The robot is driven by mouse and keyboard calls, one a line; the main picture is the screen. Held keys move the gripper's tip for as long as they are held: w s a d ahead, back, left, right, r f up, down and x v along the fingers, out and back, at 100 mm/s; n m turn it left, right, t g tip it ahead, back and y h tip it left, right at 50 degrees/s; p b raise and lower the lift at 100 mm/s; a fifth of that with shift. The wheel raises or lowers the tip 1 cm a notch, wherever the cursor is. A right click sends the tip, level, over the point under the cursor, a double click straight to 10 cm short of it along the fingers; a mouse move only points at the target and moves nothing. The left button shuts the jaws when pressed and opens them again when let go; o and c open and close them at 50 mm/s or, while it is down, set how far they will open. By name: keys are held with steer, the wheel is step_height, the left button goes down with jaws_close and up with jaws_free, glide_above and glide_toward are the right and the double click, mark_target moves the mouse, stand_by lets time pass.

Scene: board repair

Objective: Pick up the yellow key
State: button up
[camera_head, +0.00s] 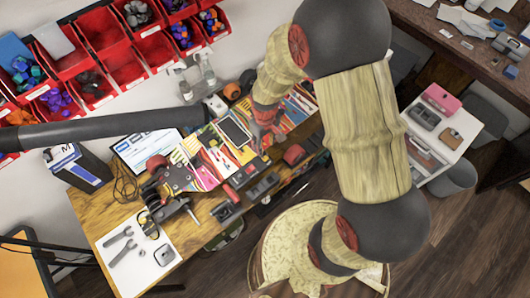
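I cannot make out a yellow key with certainty; small yellowish spots show among the clutter on the desk. My arm comes down from the top right over the wooden desk (92,208). My gripper (262,138) is at the desk's right part, just right of a dark flat tablet-like device (234,131) on a colourful striped board (200,160). Its fingers are small and blend with the clutter, so I cannot tell whether they are open or hold anything.
A white mat (138,279) with grey wrenches (121,243) lies at the desk's lower left. Red bins (126,62) hang on the wall behind. A dark bar (100,128) crosses the left side. A white cabinet (437,138) stands right; floor (460,250) shows lower right.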

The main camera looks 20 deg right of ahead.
mark_target(265, 154)
steer(key=f, duration=0.6)
steer(key=shift+s+f, duration=0.1)
steer(key=shift+s, duration=0.2)
steer(key=shift+f, duration=0.65)
jaws_close()
